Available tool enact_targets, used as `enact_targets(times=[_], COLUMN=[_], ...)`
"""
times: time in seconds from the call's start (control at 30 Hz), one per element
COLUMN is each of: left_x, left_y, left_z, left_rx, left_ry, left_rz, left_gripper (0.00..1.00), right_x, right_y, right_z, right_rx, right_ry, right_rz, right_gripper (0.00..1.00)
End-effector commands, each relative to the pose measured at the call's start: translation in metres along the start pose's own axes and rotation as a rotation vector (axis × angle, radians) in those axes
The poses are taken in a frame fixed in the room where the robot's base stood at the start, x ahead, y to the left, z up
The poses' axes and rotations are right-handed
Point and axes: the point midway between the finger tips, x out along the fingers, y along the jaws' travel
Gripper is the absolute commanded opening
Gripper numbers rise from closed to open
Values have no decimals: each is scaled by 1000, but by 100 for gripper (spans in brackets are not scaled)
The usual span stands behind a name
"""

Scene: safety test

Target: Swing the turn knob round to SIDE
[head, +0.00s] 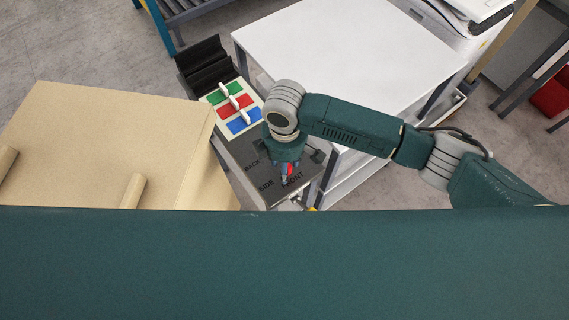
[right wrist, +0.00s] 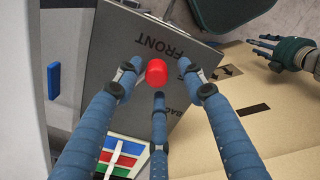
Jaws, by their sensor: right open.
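The turn knob (right wrist: 156,72) is a red round cap on a dark grey panel (right wrist: 125,40). In the head view my right gripper (head: 287,172) is over the panel's lower part, beside the lettering. Which label the knob faces cannot be told. My left gripper (right wrist: 272,52) shows in the right wrist view with fingers spread, away from the panel, over cardboard.
A green, red and blue board with white levers (head: 215,97) lies beyond the panel. A large cardboard box (head: 110,110) stands at left. A white table (head: 350,50) stands behind my right arm. A blue block (right wrist: 54,80) shows at left in the wrist view.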

Motion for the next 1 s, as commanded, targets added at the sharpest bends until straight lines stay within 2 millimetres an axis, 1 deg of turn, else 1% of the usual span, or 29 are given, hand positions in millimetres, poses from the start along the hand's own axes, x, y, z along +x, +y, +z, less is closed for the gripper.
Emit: enact_targets(times=[0.13,0.4,0.43,0.47,0.5,0.57,0.6,0.63,1.0], left_x=[-2,-2,-2,-2,-2,-2,-2,-2,-2], left_y=[0,0,0,0,0,0,0,0,0], left_z=[0,0,-1,-1,-1,-1,-1,-1,-1], left_rx=[0,0,0,0,0,0,0,0,0], left_ry=[0,0,0,0,0,0,0,0,1], left_rz=[0,0,0,0,0,0,0,0,1], left_gripper=[40,40,40,40,40,40,40,40,40], right_x=[9,11,11,11,11,11,10,10,10], right_y=[0,0,0,0,0,0,-1,-1,-2], right_z=[0,0,0,0,0,-1,-1,-1,-4], right_rx=[-1,-2,-2,-2,-1,-2,-2,-2,-5], right_ry=[0,1,1,1,1,2,2,3,9], right_rz=[1,1,1,1,1,1,0,0,-2], right_gripper=[40,40,36,30,22,10,2,0,0])
